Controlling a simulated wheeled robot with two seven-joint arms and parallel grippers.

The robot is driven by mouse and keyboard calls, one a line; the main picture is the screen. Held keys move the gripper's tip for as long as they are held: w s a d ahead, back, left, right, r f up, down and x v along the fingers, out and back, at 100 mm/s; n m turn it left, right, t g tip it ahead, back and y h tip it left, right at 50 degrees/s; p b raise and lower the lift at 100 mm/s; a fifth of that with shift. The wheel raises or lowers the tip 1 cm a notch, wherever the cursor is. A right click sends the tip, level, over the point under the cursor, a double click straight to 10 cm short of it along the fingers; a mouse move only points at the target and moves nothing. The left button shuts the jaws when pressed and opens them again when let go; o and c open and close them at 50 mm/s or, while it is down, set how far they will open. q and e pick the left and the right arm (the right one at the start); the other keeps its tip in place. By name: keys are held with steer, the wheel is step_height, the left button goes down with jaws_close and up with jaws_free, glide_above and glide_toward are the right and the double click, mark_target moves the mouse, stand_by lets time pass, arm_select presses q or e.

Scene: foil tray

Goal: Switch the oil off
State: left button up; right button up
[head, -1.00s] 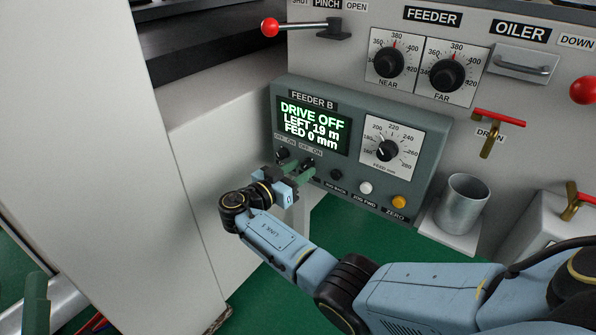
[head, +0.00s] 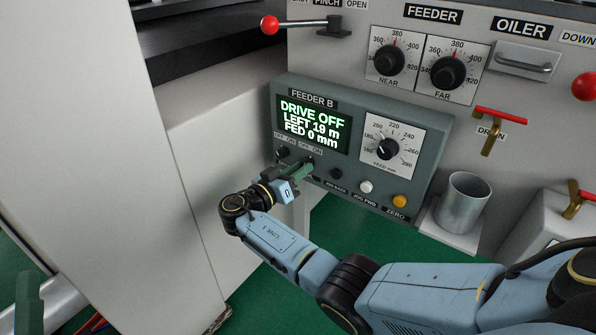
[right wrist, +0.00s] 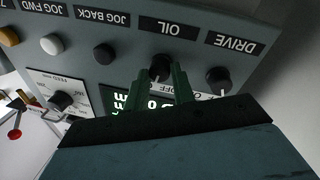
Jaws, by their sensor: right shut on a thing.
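The oil knob (right wrist: 159,68) is a black rotary knob under the OIL label in the right wrist view, which shows the panel upside down. It sits beside the drive knob (right wrist: 218,80). In the head view the oil knob (head: 308,162) is partly hidden by my right gripper (head: 303,169). The green fingers of my right gripper (right wrist: 160,85) are closed on the oil knob from both sides. I cannot tell the knob's setting.
The Feeder B display (head: 312,126) reads DRIVE OFF, LEFT 19 m, FED 0 mm. The jog back button (head: 336,174), white button (head: 365,187) and orange button (head: 400,201) lie right of my fingers. A metal cup (head: 463,200) stands on a ledge at right.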

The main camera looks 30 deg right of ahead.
arm_select(q)
steer(key=shift+w+f+g+y+p, duration=0.2)
steer(key=shift+w+f+g+p, duration=0.2)
steer(key=shift+f+g, duration=0.45)
steer(key=shift+w+f+g+y+p, duration=0.2)
steer(key=shift+w+f+g+p, duration=0.2)
steer(key=shift+f+g, duration=0.4)
arm_select(e)
steer(key=shift+s+f+n+t+h, duration=0.15)
steer(key=shift+n+t, duration=0.25)
steer(key=shift+n, duration=1.85)
steer(key=shift+w+r+n+t+h, duration=0.15)
steer(key=shift+n+t, duration=0.25)
steer(key=shift+n, duration=1.85)
arm_select(q)
steer(key=shift+f, duration=0.15)
arm_select(e)
steer(key=shift+s+f, duration=0.1)
steer(key=o, duration=1)
arm_select(q)
steer(key=f, duration=0.1)
steer(key=f+g, duration=0.1)
steer(key=f+g+y, duration=0.1)
steer(key=shift+w+a+f+p, duration=0.2)
steer(key=shift+a+f+p, duration=0.1)
steer(key=shift+p, duration=0.1)
arm_select(e)
steer(key=v, duration=1.3)
steer(key=shift+a, duration=0.2)
